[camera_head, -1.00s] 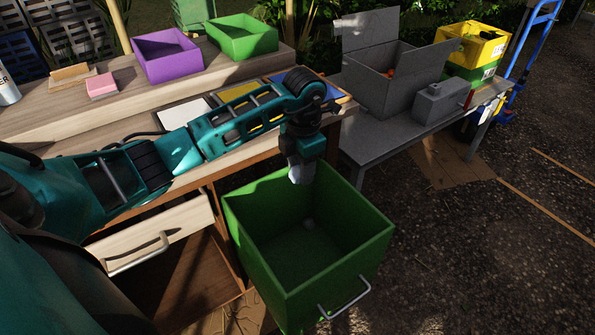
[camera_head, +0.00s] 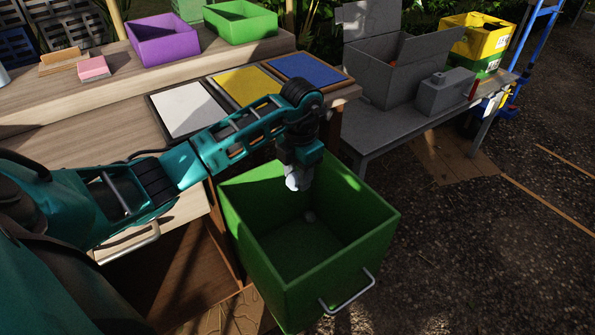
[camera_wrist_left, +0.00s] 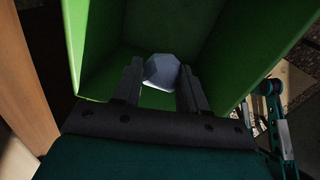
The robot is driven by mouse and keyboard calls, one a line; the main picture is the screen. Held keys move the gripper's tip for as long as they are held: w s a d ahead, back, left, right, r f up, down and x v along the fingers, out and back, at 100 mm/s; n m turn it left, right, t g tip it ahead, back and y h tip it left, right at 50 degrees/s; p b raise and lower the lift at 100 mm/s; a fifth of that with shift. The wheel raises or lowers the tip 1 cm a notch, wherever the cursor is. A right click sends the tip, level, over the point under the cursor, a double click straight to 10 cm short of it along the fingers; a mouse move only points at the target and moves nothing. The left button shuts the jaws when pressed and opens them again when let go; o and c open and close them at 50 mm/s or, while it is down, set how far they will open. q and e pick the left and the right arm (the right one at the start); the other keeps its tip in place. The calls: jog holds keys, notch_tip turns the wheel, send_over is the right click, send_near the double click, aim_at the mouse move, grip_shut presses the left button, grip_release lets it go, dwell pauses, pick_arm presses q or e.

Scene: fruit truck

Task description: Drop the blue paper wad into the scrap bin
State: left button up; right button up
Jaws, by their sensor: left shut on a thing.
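The green scrap bin (camera_head: 325,283) stands open-topped on the ground beside the wooden bench, with a metal handle on its front. My left gripper (camera_head: 296,182) points down over the bin's opening, near its back wall. It is shut on the blue paper wad (camera_head: 293,181), a pale blue-grey faceted lump at its tips. The left wrist view shows the wad (camera_wrist_left: 162,72) between the two dark fingers, with the green bin walls (camera_wrist_left: 215,60) around and below. My right gripper is not in view.
White (camera_head: 187,108), yellow (camera_head: 241,85) and blue (camera_head: 308,68) panels lie on the bench. Purple (camera_head: 163,42) and green (camera_head: 240,22) trays stand behind. An open grey box (camera_head: 390,85) is on the grey table at the right. Open ground lies right of the bin.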

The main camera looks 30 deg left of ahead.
pick_arm(q)
jog(key=o, duration=1.1)
notch_tip(320, 180, up, 13)
jog(key=p, duration=0.3)
jog(key=shift+d, duration=0.4)
jog(key=shift+s, duration=0.15)
